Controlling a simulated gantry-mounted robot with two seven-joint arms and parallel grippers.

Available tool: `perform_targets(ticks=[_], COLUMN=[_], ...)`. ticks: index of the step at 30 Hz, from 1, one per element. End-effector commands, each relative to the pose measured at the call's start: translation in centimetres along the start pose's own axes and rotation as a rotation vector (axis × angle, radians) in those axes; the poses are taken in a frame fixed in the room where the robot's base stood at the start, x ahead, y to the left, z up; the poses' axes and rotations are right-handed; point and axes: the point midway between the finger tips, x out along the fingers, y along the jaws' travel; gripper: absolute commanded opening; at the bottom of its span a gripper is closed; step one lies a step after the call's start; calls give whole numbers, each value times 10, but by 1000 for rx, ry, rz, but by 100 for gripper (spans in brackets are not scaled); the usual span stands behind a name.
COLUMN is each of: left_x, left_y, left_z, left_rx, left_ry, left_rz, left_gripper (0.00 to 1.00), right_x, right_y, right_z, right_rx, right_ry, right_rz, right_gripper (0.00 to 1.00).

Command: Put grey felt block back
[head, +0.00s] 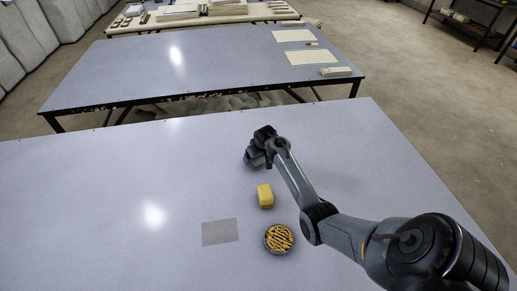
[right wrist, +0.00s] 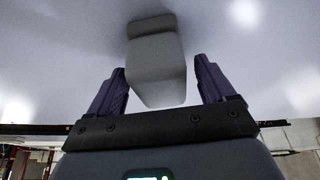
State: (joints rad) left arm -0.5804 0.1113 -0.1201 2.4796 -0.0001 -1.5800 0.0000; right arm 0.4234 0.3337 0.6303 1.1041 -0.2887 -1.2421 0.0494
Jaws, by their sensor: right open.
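The grey felt block (right wrist: 155,62) shows in the right wrist view, standing on the pale table between the two fingers of my right gripper (right wrist: 160,82). The gripper is open, with a visible gap between the block and the right finger; the left finger is close to the block's edge. In the head view my right gripper (head: 256,159) is low over the table beyond the yellow block, and the felt block cannot be told apart from it there. A flat grey rectangle (head: 220,232) lies on the table at the front. My left gripper is not in view.
A yellow block (head: 265,196) and a round dish with a yellow-brown pattern (head: 279,239) stand between my right gripper and the table's front. The left part of the table (head: 90,200) is clear. A second table (head: 210,65) with sheets stands behind.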

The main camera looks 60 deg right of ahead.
Motion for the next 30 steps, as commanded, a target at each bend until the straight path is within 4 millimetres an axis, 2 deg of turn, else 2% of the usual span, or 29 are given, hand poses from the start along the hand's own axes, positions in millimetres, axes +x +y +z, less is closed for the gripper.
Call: perform_targets(ticks=[3,12,20,23,26,29,30], left_x=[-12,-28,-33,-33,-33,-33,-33], left_y=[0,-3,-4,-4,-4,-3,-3], left_z=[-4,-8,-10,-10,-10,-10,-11], left_rx=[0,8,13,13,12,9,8], left_ry=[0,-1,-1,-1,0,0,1], left_rz=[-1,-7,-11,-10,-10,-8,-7], left_gripper=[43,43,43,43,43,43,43], right_x=[-25,-78,-100,-105,-110,-118,-122], right_y=[0,0,-2,-9,-28,-62,-79], right_z=[-2,-1,4,18,43,82,102], right_rx=[1,1,-14,-59,-142,-255,-303], right_ry=[3,2,-1,-5,-8,-11,-12], right_rz=[0,0,13,49,97,129,131], right_gripper=[83,83,83,83,83,83,83])
